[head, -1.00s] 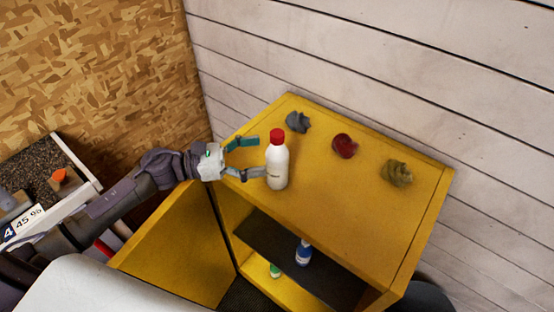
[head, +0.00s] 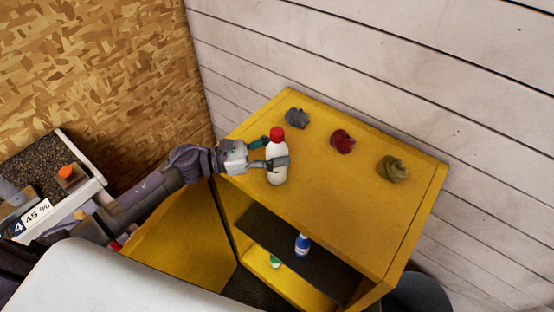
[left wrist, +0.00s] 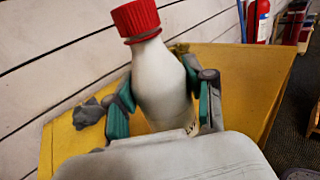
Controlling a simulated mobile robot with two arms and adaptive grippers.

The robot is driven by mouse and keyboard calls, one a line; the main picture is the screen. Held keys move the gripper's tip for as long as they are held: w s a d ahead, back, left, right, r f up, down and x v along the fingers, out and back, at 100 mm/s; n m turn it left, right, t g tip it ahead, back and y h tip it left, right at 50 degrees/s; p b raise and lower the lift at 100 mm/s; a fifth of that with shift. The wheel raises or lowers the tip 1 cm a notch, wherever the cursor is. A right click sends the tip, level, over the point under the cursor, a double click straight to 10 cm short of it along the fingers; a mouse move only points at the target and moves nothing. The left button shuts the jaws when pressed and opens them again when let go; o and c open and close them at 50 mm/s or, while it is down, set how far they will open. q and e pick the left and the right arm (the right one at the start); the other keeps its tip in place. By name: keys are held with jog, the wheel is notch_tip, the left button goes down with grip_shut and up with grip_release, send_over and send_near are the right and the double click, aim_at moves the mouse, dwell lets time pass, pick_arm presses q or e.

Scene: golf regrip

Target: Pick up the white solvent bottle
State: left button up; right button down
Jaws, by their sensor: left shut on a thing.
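The white solvent bottle (head: 277,152) with a red cap stands upright on top of the yellow cabinet (head: 335,215), near its left end. My left gripper (head: 273,155) is around the bottle's body and shut on it, one finger on each side. In the left wrist view the bottle (left wrist: 160,85) fills the space between the green-padded fingers (left wrist: 163,98). The bottle's base is hidden there by the gripper. My right gripper is not in view.
A grey rag (head: 297,117), a red rag (head: 342,141) and an olive rag (head: 392,169) lie on the cabinet top, right of the bottle. The cabinet's open front shows a blue-and-white bottle (head: 302,244) on a dark shelf. A plank wall stands behind.

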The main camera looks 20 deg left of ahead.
pick_arm(q)
jog(key=shift+c, duration=0.6)
jog(key=shift+r, duration=0.1)
